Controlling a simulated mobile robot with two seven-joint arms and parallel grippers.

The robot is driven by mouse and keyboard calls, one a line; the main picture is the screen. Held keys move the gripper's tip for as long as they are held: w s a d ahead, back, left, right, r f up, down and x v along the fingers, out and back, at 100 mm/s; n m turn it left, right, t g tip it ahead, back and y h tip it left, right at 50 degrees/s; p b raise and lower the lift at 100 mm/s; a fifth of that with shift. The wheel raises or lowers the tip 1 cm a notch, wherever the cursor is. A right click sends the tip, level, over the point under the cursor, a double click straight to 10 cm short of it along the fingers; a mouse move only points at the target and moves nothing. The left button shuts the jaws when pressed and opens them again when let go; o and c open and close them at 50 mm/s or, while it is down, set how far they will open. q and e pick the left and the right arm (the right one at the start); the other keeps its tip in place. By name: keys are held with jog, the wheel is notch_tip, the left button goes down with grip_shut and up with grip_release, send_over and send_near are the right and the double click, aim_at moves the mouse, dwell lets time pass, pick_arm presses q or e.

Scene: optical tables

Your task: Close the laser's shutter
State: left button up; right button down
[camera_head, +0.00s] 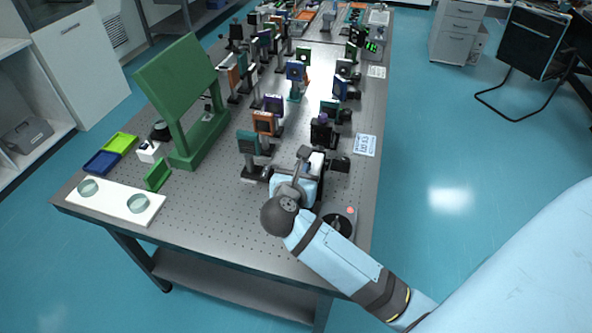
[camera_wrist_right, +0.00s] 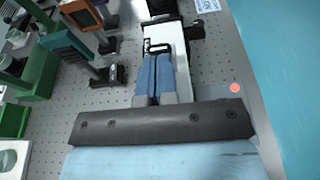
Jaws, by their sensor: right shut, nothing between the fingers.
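The laser is a white box (camera_wrist_right: 172,38) lying under my right gripper in the right wrist view. A small black loop-shaped part, possibly the shutter (camera_wrist_right: 158,47), sits on its top just beyond my fingertips. My right gripper (camera_wrist_right: 154,58) has its two blue fingers shut together with nothing between them. The fingers point along the laser and cover part of it; whether they touch it I cannot tell. In the head view the laser's white top (camera_head: 317,160) shows beside my right gripper (camera_head: 307,168), and my wrist hides much of it. My left gripper is not in view.
Several optic mounts (camera_head: 263,123) stand farther along the optical table (camera_head: 215,215). A green angled stand (camera_head: 180,85), a white board with round pieces (camera_head: 115,202) and small trays (camera_head: 102,162) are at left.

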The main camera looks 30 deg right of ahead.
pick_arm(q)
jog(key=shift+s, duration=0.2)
pick_arm(e)
jog(key=shift+s, duration=0.15)
jog(key=shift+r, duration=0.1)
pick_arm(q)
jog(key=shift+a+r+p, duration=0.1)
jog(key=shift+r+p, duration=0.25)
pick_arm(e)
jog(key=shift+r, duration=0.1)
pick_arm(q)
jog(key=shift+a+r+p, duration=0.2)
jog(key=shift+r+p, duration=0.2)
jog(key=shift+p, duration=0.05)
pick_arm(e)
jog(key=shift+w+d+r+g+y, duration=0.2)
jog(key=shift+g+y, duration=0.3)
jog(key=shift+y, duration=0.1)
